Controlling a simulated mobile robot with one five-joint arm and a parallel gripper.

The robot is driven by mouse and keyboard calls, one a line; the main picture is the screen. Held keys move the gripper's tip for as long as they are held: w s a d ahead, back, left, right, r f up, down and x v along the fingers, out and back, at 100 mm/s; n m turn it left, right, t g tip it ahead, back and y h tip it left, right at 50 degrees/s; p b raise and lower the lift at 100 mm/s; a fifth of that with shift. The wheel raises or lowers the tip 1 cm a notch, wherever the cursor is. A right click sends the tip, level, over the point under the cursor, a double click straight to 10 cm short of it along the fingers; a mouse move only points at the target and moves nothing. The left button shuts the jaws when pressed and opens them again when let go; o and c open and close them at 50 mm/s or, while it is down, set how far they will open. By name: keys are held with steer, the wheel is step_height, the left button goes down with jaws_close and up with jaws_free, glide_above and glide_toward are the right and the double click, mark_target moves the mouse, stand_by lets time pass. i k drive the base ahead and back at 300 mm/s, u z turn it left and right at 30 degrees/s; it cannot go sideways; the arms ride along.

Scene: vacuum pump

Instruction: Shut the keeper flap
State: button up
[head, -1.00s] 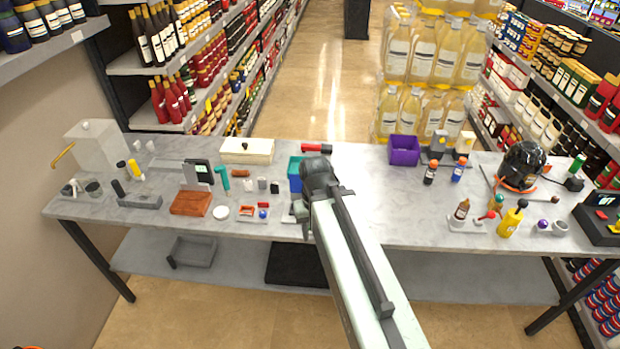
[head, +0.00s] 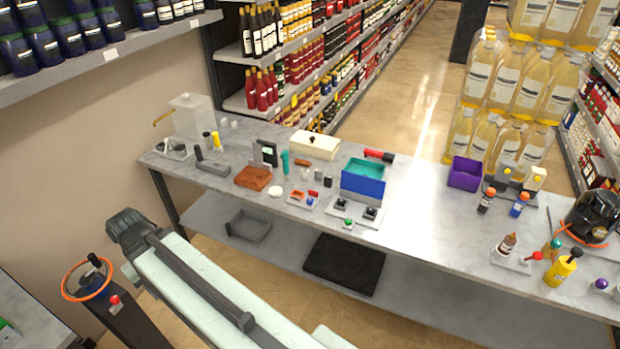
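I cannot pick out a keeper flap with certainty. A blue upright panel (head: 363,185) stands at the front of a teal open box (head: 364,168) on the table; whether it is hinged is not clear. Below it is a pale base with dark knobs (head: 356,209) and a green button. A dark post with an orange ring (head: 88,279) and a red knob stands at the lower left, apart from the table. The dark end of my arm, with my gripper (head: 126,224), hangs left of the table's front edge, above and right of that post. Its fingers cannot be made out.
The long grey table (head: 420,215) carries many small items, a white lidded box (head: 314,146), a purple bin (head: 465,173) and a black round machine (head: 592,217). A lower shelf (head: 300,250) holds a grey tray and black mat. A shelf wall is at the left.

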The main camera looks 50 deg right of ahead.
mark_target(363, 185)
steer(key=u, duration=0.35)
steer(key=k, duration=0.9)
steer(key=z, duration=1.1)
steer(key=i, duration=1)
steer(key=u, duration=0.05)
